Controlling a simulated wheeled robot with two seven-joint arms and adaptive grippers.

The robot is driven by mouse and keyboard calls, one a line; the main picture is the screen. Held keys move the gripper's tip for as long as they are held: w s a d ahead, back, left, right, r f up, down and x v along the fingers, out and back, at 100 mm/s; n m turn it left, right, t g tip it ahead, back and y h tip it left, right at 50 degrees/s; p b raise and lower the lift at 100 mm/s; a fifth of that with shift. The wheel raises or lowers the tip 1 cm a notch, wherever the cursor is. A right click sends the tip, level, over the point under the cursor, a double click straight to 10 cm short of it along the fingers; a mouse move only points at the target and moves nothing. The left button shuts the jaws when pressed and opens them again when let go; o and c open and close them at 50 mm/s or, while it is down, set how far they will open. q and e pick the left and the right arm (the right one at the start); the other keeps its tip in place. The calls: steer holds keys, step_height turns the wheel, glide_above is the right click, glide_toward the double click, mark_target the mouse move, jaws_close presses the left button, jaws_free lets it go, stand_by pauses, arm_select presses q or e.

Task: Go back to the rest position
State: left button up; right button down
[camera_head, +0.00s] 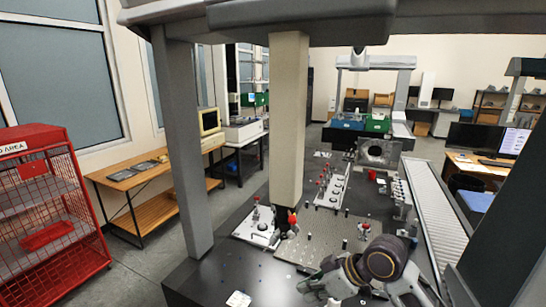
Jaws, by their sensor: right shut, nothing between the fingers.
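My right arm comes in at the bottom right, dark and light grey with a bent joint. My right gripper (308,286) is low in the picture, over the front of the dark machine table (210,272). It is shut with nothing in it. The gripper is small and partly blends with the table, so its exact height above the surface is hard to tell. My left arm and left gripper do not show.
A pale column (288,120) stands behind the perforated plate (325,245), which holds small fixtures. A grey post (185,150) rises at the left. A small white piece (238,299) lies near the front edge. A red cage cart (50,215) and roller conveyor (437,215) flank the table.

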steer(key=s+d+f+m+h, duration=0.7)
steer(key=s+d+f+m, duration=0.45)
steer(key=s+f, duration=0.6)
step_height(320, 180, down, 36)
steer(key=s+d+n+g+b, duration=0.1)
steer(key=s+d+n+b, duration=0.1)
steer(key=s+d+f, duration=0.1)
steer(key=s+f, duration=0.9)
steer(key=s, duration=0.1)
steer(key=s+d+f+g+b, duration=0.1)
steer(key=s+d+f, duration=0.1)
steer(key=s+f, duration=0.8)
steer(key=shift+s+d, duration=0.3)
steer(key=shift+s, duration=0.15)
stand_by(1.3)
